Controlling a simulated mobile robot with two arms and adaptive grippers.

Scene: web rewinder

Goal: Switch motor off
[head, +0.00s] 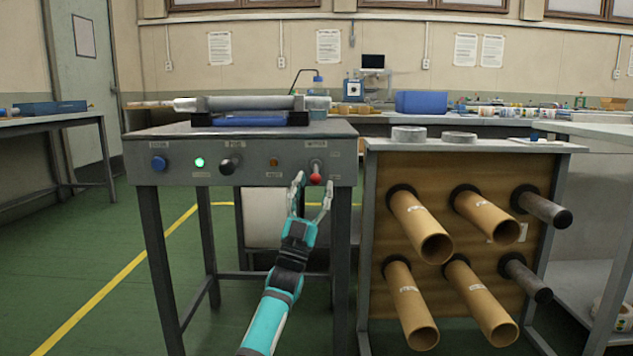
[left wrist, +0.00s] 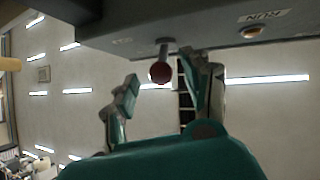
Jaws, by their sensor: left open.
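The rewinder table's front panel (head: 215,172) carries the controls. A toggle lever with a red ball tip (head: 315,178) sits at its right end, under a small label, and the ball hangs low on the lever. The ball also shows in the left wrist view (left wrist: 160,73). My left gripper (head: 313,188) is open, with its fingers reaching up around the lever. In the left wrist view the fingers (left wrist: 160,88) stand either side of the ball with gaps visible, so it is not gripped. My right gripper is not in view.
The panel also has a blue button (head: 158,163), a lit green lamp (head: 199,162), a black knob (head: 228,166) and an amber lamp (head: 273,162). A rack with cardboard tubes (head: 421,225) stands close on the right. Green floor is open on the left.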

